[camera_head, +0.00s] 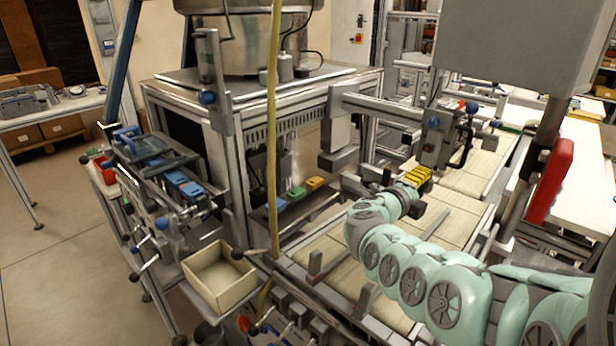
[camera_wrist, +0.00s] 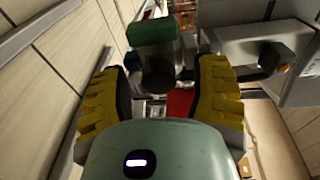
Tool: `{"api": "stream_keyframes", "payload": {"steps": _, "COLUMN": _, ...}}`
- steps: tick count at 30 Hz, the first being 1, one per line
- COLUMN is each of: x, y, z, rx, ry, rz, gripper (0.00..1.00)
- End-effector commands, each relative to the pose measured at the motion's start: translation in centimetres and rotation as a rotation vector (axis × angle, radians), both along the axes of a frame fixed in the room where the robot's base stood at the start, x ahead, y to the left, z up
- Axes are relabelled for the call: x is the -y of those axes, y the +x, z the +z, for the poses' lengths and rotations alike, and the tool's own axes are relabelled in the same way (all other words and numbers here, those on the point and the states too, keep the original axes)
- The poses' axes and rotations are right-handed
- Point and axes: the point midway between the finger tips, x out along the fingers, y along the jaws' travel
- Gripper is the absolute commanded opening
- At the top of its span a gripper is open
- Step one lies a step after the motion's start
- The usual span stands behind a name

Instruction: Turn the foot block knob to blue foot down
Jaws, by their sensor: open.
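My gripper (camera_head: 418,177) is over the pale belt in the head view, its yellow fingers pointing toward the machine post. In the wrist view my gripper (camera_wrist: 161,98) is open, one yellow finger on each side. Between and beyond the fingers is a dark round part (camera_wrist: 158,74), which may be the foot block knob. A green block (camera_wrist: 152,31), a small blue piece (camera_wrist: 133,62) and a red piece (camera_wrist: 180,103) show around it. I cannot tell whether the fingers touch anything. Which foot points down is unclear.
A grey box-shaped unit with a knobbed lever (camera_wrist: 240,57) is close on the right in the wrist view. The metal post with a blue knob (camera_head: 433,122) stands behind my gripper. An open cardboard box (camera_head: 219,284) sits at front left. Green (camera_head: 296,193) and orange (camera_head: 315,183) blocks lie left.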

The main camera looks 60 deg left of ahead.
Motion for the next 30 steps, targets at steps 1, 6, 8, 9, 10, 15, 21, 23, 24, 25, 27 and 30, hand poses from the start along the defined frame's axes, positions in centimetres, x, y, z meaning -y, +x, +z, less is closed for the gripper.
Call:
{"api": "stream_keyframes", "payload": {"steps": 1, "x": -0.1, "y": -0.2, "z": 0.0, "rx": -0.001, "ry": 0.0, "rz": 0.003, "gripper": 0.61}}
{"api": "stream_keyframes", "payload": {"steps": 6, "x": 0.0, "y": -1.4, "z": -0.2, "rx": -0.004, "ry": -0.002, "rz": 0.007, "gripper": 0.61}}
{"api": "stream_keyframes", "payload": {"steps": 8, "x": 0.1, "y": -2.0, "z": -0.1, "rx": -0.004, "ry": 0.002, "rz": 0.005, "gripper": 0.61}}
{"api": "stream_keyframes", "payload": {"steps": 9, "x": 0.2, "y": -2.4, "z": 0.0, "rx": -0.004, "ry": 0.003, "rz": 0.004, "gripper": 0.61}}
{"api": "stream_keyframes", "payload": {"steps": 10, "x": 0.4, "y": -2.7, "z": 0.0, "rx": -0.005, "ry": 0.001, "rz": 0.001, "gripper": 0.61}}
{"api": "stream_keyframes", "payload": {"steps": 15, "x": 0.6, "y": -4.9, "z": 0.2, "rx": -0.005, "ry": 0.002, "rz": 0.002, "gripper": 0.61}}
{"api": "stream_keyframes", "payload": {"steps": 21, "x": 0.9, "y": -7.8, "z": 0.6, "rx": -0.006, "ry": 0.002, "rz": 0.003, "gripper": 0.61}}
{"api": "stream_keyframes", "payload": {"steps": 23, "x": 1.1, "y": -8.6, "z": 0.7, "rx": -0.005, "ry": 0.001, "rz": 0.001, "gripper": 0.61}}
{"api": "stream_keyframes", "payload": {"steps": 24, "x": 1.3, "y": -9.0, "z": 0.8, "rx": -0.004, "ry": 0.0, "rz": -0.002, "gripper": 0.61}}
{"api": "stream_keyframes", "payload": {"steps": 25, "x": 1.3, "y": -9.5, "z": 0.8, "rx": -0.005, "ry": 0.0, "rz": -0.001, "gripper": 0.61}}
{"api": "stream_keyframes", "payload": {"steps": 27, "x": 1.3, "y": -10.4, "z": 0.9, "rx": -0.004, "ry": 0.001, "rz": 0.003, "gripper": 0.61}}
{"api": "stream_keyframes", "payload": {"steps": 30, "x": 1.4, "y": -11.2, "z": 1.1, "rx": -0.002, "ry": -0.001, "rz": 0.002, "gripper": 0.61}}
